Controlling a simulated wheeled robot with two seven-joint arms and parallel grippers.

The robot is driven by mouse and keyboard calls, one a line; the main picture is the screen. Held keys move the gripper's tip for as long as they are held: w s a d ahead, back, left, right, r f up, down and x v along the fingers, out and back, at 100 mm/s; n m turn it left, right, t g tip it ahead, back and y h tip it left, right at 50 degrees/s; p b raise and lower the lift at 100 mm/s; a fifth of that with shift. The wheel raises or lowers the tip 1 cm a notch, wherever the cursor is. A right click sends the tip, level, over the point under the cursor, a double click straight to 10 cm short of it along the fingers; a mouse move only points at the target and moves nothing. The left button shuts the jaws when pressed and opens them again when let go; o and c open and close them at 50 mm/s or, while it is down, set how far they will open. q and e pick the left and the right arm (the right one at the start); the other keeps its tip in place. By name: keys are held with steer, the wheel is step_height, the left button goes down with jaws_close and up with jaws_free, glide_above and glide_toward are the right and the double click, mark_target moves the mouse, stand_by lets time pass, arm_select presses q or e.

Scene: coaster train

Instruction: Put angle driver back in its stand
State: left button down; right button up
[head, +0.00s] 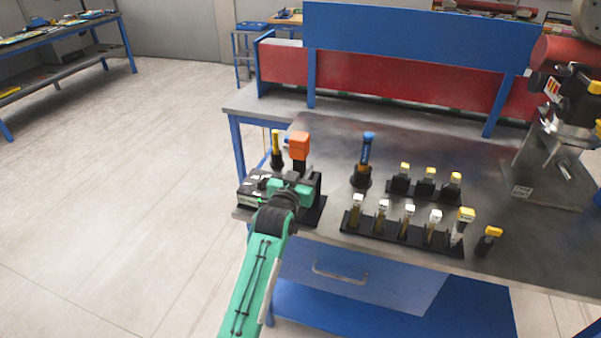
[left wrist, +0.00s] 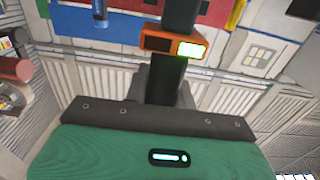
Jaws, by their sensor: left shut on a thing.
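The angle driver, which I take to be the tool with the orange head (head: 299,146) and black body, stands roughly upright at the left end of the metal workbench. My left gripper (head: 291,187) is shut on its black body, below the orange head. In the left wrist view the orange head (left wrist: 175,43) with a lit green display sits on a black shaft beyond the green gripper body. A black stand (head: 312,215) is under and beside the gripper. The gripper hides the tool's lower end, so I cannot tell if it is seated. My right gripper is not in view.
A yellow-handled tool (head: 275,145) stands just behind the gripper. A blue-topped tool (head: 367,150) stands upright to the right. Black racks (head: 405,238) of yellow- and white-topped bits fill the bench front. A red-topped machine (head: 565,55) is at far right. The bench's left edge is close.

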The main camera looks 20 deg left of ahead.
arm_select(q)
steer(key=shift+w+d+r+b, duration=0.15)
steer(key=shift+w+b, duration=0.1)
steer(key=shift+w, duration=1.05)
steer(key=shift+w+a+r+b, duration=0.1)
steer(key=shift+w+b, duration=0.1)
steer(key=shift+w, duration=1.1)
steer(key=shift+d, duration=0.1)
steer(key=shift+f, duration=0.85)
stand_by(1.3)
steer(key=c, duration=1.1)
jaws_free()
steer(key=shift+s, duration=0.1)
steer(key=s+b, duration=0.1)
steer(key=s, duration=0.3)
steer(key=s+b, duration=0.1)
steer(key=s, duration=0.4)
steer(key=s+b, duration=0.1)
steer(key=s, duration=0.4)
steer(key=shift+a+f, duration=0.15)
steer(key=shift+a, duration=0.1)
